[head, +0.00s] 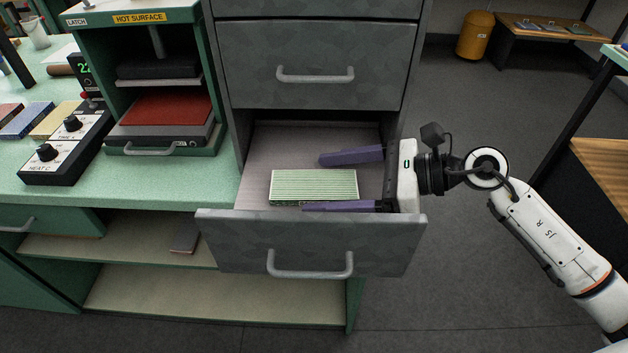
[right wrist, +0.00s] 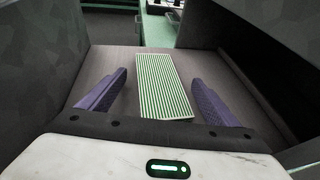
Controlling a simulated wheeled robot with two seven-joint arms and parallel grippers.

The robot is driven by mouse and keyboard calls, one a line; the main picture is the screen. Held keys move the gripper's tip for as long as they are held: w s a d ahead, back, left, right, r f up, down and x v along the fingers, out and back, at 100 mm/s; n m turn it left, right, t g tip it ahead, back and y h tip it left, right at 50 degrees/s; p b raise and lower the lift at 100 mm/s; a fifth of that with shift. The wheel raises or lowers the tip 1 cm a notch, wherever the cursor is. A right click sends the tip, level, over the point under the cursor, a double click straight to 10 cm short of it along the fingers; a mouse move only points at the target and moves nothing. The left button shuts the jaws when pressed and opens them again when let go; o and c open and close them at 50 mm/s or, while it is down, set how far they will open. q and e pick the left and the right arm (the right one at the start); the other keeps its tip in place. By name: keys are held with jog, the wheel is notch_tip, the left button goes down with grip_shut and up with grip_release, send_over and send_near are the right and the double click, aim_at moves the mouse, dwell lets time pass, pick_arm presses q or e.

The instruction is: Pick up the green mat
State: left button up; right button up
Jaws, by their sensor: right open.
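The green mat (head: 313,184), striped green and pale, lies flat in the open drawer (head: 310,245), near its front. My right gripper (head: 311,182) reaches into the drawer from the right. Its two purple fingers are open and empty, one toward the back of the drawer and one along the front wall. In the right wrist view the mat (right wrist: 164,85) lies ahead, in line with the gap between the fingertips (right wrist: 158,84). The near end of the mat lies between or just before the fingertips; I cannot tell contact. My left gripper is not in view.
A closed drawer (head: 316,65) sits above the open one. To the left, a green bench (head: 130,190) carries a heat press (head: 165,125) marked hot surface and a control box (head: 65,150). The floor (head: 470,270) at right is clear around my arm.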

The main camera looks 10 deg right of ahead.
jog(key=shift+w+a+f, duration=0.15)
jog(key=shift+w+a, duration=0.05)
jog(key=shift+a, duration=0.2)
jog(key=c, duration=1.2)
